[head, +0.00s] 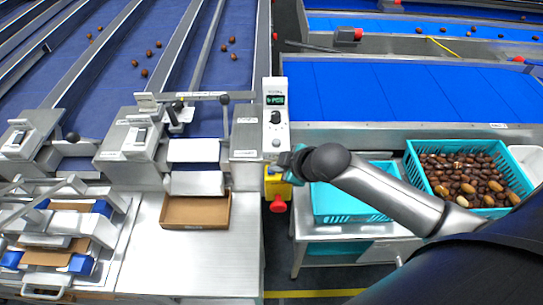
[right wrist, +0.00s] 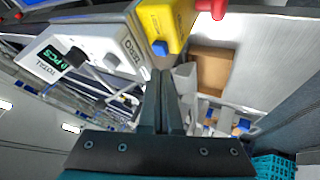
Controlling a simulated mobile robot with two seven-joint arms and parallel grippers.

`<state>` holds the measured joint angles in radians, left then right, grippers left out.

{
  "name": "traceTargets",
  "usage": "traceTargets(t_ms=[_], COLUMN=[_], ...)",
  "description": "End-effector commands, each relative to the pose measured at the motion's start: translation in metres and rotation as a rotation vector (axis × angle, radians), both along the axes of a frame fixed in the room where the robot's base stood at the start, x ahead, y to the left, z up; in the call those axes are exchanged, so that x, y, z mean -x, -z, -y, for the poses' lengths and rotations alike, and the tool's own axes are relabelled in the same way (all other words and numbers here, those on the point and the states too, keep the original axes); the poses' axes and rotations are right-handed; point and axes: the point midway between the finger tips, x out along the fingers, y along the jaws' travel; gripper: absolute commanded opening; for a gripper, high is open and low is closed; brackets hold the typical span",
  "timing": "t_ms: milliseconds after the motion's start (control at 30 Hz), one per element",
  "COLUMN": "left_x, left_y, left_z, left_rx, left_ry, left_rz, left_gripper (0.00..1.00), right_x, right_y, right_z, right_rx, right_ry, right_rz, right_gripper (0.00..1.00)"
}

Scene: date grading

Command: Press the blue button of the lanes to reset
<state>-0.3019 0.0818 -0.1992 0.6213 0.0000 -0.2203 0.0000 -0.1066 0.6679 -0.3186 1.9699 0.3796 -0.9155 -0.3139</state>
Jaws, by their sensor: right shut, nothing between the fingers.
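The white control panel (head: 275,115) stands at the end of the lanes, with a green-lit display and a black knob. Below it is a yellow box (head: 275,186) with a red mushroom button (head: 278,205). In the right wrist view a small blue button (right wrist: 160,48) shows on the lower corner of the yellow box (right wrist: 165,22). My right gripper (head: 286,160) is beside the panel's lower end, just above the yellow box. My left gripper is out of view.
An empty brown cardboard tray (head: 195,225) lies on the steel table left of the box. A turquoise crate of dates (head: 412,160) is at the right, and another turquoise crate (head: 325,203) lies under my right arm. Dates lie on the blue lanes (head: 210,70).

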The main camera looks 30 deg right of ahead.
Motion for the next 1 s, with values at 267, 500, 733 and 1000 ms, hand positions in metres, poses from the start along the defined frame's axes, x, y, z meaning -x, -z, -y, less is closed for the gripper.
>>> traceTargets(t_ms=[267, 500, 733, 1000], left_x=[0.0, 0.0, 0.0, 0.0], left_y=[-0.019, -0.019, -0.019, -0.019], left_z=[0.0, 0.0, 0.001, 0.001], left_rx=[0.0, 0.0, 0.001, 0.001], left_ry=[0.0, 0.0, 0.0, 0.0], left_rz=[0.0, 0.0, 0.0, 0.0], left_gripper=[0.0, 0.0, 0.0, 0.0], right_x=[-0.028, -0.029, -0.029, -0.029], right_y=[-0.067, -0.069, -0.067, -0.048], right_z=[0.011, 0.011, 0.011, 0.011], right_rx=[0.079, 0.081, 0.081, 0.08], right_ry=[-0.146, -0.154, -0.153, -0.15], right_rz=[0.105, 0.111, 0.11, 0.107], right_gripper=[0.0, 0.0, 0.0, 0.0])
